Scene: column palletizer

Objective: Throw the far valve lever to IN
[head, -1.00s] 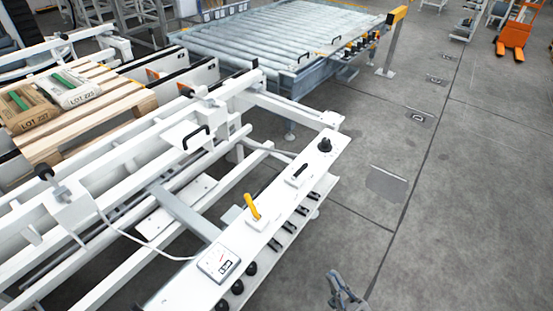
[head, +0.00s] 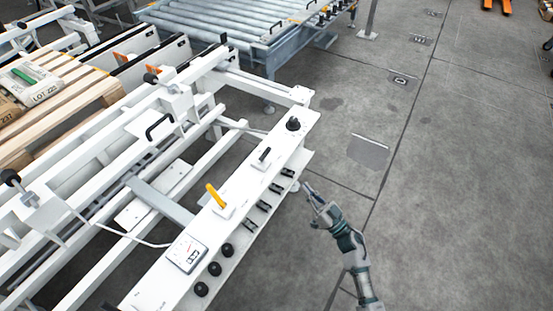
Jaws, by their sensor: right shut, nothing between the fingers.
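A white control rail (head: 165,282) runs diagonally across the middle of the view. Several small black levers (head: 276,187) sit in a row along its right side, and the farthest one (head: 288,173) is near the far end. Their labels are too small to read. A yellow lever (head: 215,196) and a black slotted handle (head: 264,156) stand on the top face. My right gripper (head: 310,190) is shut and empty, to the right of the lever row, apart from it in the picture. My left gripper is out of view.
A black knob (head: 293,124) is at the rail's far end; a gauge (head: 187,253) and round black knobs (head: 214,268) are at the near end. White frame beams (head: 100,225) and a wooden pallet (head: 62,130) with bags lie left. Grey floor (head: 460,200) at right is clear.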

